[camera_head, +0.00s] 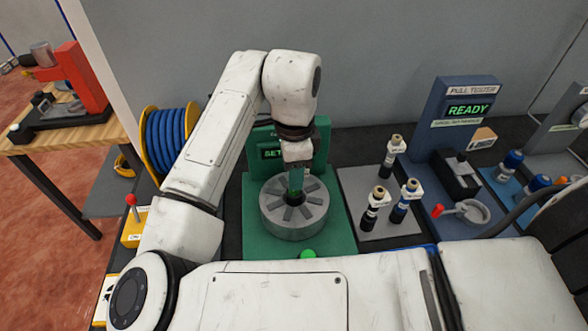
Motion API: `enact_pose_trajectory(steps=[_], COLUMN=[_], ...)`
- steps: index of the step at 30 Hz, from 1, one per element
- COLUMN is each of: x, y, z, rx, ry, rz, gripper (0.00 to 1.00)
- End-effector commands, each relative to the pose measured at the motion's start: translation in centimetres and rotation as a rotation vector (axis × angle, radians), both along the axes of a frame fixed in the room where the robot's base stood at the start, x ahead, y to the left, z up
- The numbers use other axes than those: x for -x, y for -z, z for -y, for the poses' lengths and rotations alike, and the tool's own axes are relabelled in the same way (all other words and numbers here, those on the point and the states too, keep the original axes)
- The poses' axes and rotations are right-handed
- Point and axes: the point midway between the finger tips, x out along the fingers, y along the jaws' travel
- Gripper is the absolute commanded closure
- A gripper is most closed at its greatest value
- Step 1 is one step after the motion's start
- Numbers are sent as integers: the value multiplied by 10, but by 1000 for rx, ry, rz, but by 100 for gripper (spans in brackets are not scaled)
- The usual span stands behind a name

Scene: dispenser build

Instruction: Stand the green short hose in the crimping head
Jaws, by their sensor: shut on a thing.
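The crimping head (294,222) is a round grey metal ring with radial dies, on a green machine (258,235) in the middle of the bench. My gripper (296,168) points down right above its centre. It is shut on the green short hose (296,182), which is upright. The hose's lower end is at the dark centre opening of the head; I cannot tell how deep it sits. The green machine's display behind is partly hidden by my arm and reads "SET".
Several capped hose fittings (377,198) stand on a grey plate at right. The blue pull tester (455,110) reads "READY", with a red-knobbed lever (440,210). A blue hose reel (168,140) and a red-knobbed yellow box (133,228) are at left. A green button (308,254) is in front of the head.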

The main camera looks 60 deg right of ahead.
Motion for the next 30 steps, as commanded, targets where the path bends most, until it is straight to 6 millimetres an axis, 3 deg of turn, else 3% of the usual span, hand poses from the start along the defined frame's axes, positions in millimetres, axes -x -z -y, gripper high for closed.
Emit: enact_pose_trajectory(steps=[15,16,18,30], x=[0,0,0,0], y=[10,9,9,3], z=[0,0,0,0], rx=[1,1,1,0], ry=[0,0,0,0], rz=[1,1,1,0], gripper=[100,63,56,55])
